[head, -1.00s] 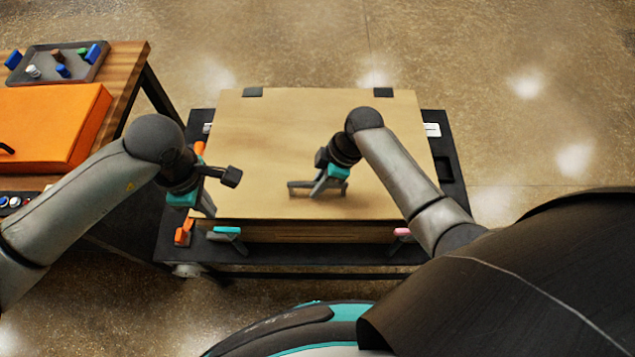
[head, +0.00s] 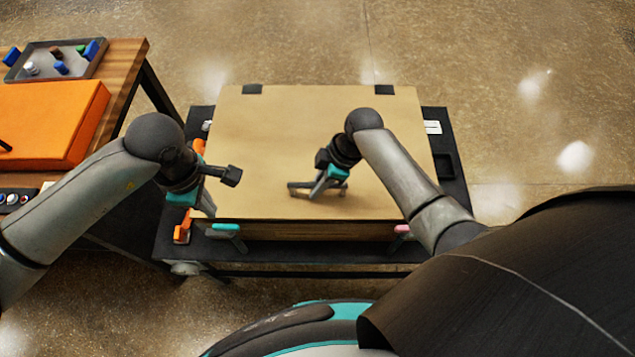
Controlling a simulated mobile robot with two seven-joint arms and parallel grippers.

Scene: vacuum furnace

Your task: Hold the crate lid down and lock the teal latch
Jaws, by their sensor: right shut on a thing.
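The crate's wide tan lid (head: 270,130) lies flat over the crate (head: 320,231), whose front wall shows as a thin strip. A teal latch (head: 225,227) sits at the crate's front left. My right gripper (head: 318,189) is shut on the dark bar handle (head: 299,186) near the middle of the lid. My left gripper (head: 208,205) points down by the lid's front left corner, just above and left of the teal latch. I cannot tell whether it touches anything, and its jaw gap is hidden.
A pink latch (head: 401,230) is at the front right and an orange latch (head: 182,234) at the left. The crate stands on a black cart (head: 453,180). A wooden table (head: 124,72) at left holds an orange case (head: 45,125) and a grey tray (head: 52,76).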

